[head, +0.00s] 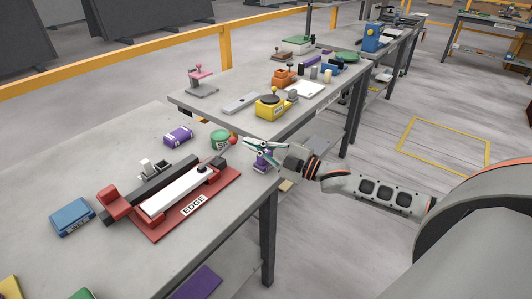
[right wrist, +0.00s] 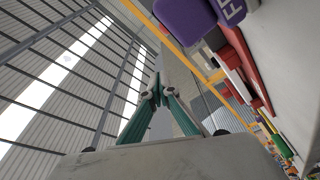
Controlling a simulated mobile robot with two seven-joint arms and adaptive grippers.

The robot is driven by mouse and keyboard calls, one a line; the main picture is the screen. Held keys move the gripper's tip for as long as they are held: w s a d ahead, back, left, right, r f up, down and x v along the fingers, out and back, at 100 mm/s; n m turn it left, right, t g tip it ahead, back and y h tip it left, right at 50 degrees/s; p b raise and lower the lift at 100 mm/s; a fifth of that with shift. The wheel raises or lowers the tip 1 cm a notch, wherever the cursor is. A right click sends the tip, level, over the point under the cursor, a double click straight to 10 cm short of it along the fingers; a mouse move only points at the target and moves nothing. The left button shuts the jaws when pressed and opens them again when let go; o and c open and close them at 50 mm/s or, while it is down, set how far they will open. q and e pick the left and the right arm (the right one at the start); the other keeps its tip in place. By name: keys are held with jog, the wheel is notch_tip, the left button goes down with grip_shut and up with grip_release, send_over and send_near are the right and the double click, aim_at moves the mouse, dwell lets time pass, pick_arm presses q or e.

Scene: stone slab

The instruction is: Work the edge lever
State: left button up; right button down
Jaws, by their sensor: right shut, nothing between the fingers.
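The edge lever device sits on the near grey table, a red base (head: 213,193) labelled EDGE with a long white bar (head: 175,192) and a black knob (head: 202,169) at the bar's right end. A dark rail with a red end block runs behind the bar. My right gripper (head: 248,146) is right of and apart from the knob, near the table's right edge. Its green fingers meet at the tips in the right wrist view (right wrist: 155,88), with nothing between them. My left gripper is not in view.
A purple labelled block (head: 263,161) is just below my right gripper; a purple block also shows in the wrist view (right wrist: 185,20). A blue box (head: 72,217) lies left. Table in front of the base is mostly clear.

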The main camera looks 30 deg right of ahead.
jog(key=v, duration=0.5)
jog(key=shift+s+a+f, duration=0.1)
jog(key=shift+s+a, duration=0.05)
jog(key=shift+a, duration=0.2)
dwell(0.3)
